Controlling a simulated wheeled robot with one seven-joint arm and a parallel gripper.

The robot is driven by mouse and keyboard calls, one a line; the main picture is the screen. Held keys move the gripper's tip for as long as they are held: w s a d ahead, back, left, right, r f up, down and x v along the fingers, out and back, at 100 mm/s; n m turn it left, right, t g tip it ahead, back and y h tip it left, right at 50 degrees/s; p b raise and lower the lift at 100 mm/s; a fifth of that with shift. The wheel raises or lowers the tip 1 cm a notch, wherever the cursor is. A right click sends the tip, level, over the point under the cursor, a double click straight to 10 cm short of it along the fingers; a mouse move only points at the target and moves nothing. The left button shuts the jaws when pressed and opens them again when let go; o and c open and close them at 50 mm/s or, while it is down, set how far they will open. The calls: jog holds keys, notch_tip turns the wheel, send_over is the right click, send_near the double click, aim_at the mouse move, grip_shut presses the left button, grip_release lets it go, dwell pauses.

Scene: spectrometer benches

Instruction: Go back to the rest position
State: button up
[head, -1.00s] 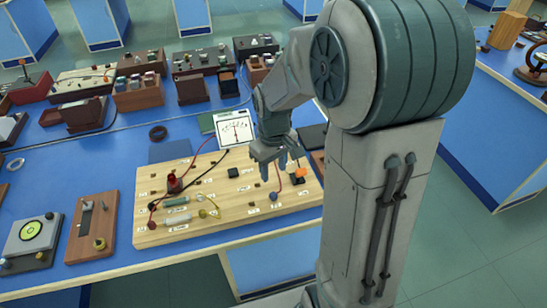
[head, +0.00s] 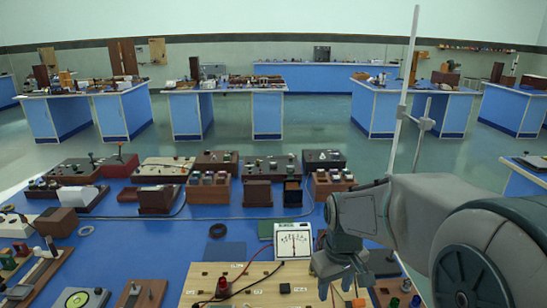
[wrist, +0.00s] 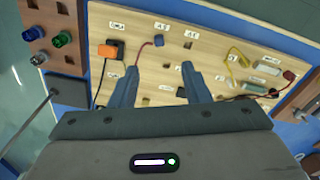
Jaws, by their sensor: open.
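My gripper (head: 343,273) is over the right part of a light wooden circuit board (head: 197,281) on the blue bench. In the wrist view its two fingers (wrist: 163,88) are spread apart with nothing between them, above the board. My arm covers the right side of the head view and hides part of the bench.
A white analog meter (head: 293,240) stands behind the board. Several wooden boxes line the bench's back, including one box (head: 208,188). A thin upright metal stand (head: 402,100) rises behind my arm. Other benches stand farther back.

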jog(key=s+r+m+t, duration=0.2)
jog(key=s+r+m, duration=0.1)
jog(key=s, duration=0.9)
jog(key=shift+r+m, duration=0.4)
jog(key=shift+r, duration=0.2)
